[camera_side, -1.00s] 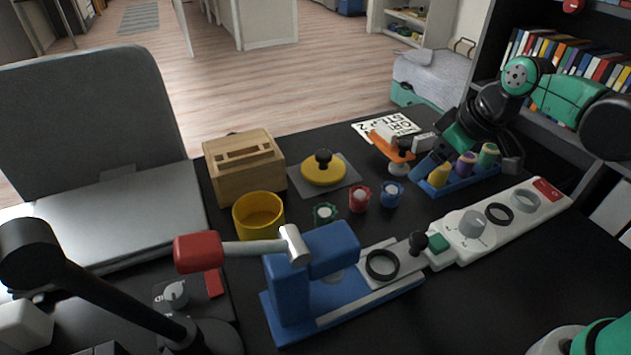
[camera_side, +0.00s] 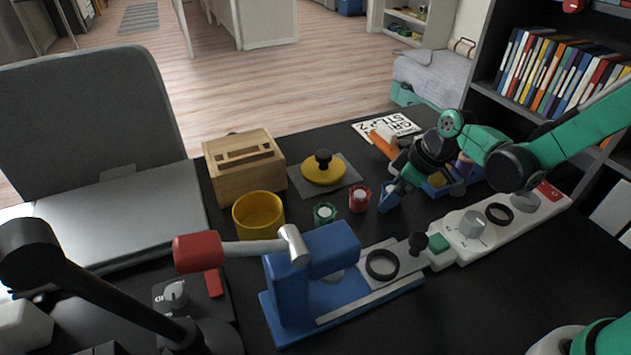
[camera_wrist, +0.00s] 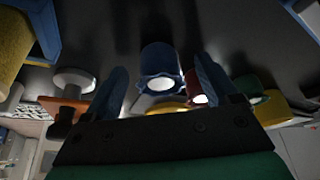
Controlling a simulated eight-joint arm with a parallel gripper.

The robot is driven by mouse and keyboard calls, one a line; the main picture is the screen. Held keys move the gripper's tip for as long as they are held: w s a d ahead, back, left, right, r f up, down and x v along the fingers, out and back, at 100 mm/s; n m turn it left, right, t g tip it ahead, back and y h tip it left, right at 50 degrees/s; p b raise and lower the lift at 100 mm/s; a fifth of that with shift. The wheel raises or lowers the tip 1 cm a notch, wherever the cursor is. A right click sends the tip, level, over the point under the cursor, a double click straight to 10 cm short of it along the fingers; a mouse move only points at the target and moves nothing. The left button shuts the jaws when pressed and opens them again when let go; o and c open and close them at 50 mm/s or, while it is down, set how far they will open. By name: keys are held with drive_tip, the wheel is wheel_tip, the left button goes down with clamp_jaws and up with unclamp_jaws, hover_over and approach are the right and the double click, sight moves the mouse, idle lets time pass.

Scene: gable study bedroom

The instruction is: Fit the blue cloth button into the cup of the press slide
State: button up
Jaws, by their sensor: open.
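The blue cloth button (camera_side: 386,199) stands on the black desk beside the red one, partly hidden by my gripper in the side view. In the wrist view the blue button (camera_wrist: 160,62) shows with its pale face, between my two dark blue fingers. My gripper (camera_wrist: 160,88) is open around it, with a gap on each side. In the side view my gripper (camera_side: 397,188) is low at the button. The blue press (camera_side: 310,275) has a grey slide pulled out to the right, with a black-ringed cup (camera_side: 382,265) and a black knob (camera_side: 418,242).
Red (camera_side: 359,199) and green (camera_side: 324,214) buttons stand to the left. A yellow bowl (camera_side: 258,216), wooden box (camera_side: 245,170) and yellow lidded disc (camera_side: 323,172) are further left. A blue tray (camera_side: 440,190) lies behind my gripper. A white dial strip (camera_side: 480,232) is at right.

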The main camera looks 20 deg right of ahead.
drive_tip(key=shift+f, duration=0.15)
clamp_jaws()
idle(0.4)
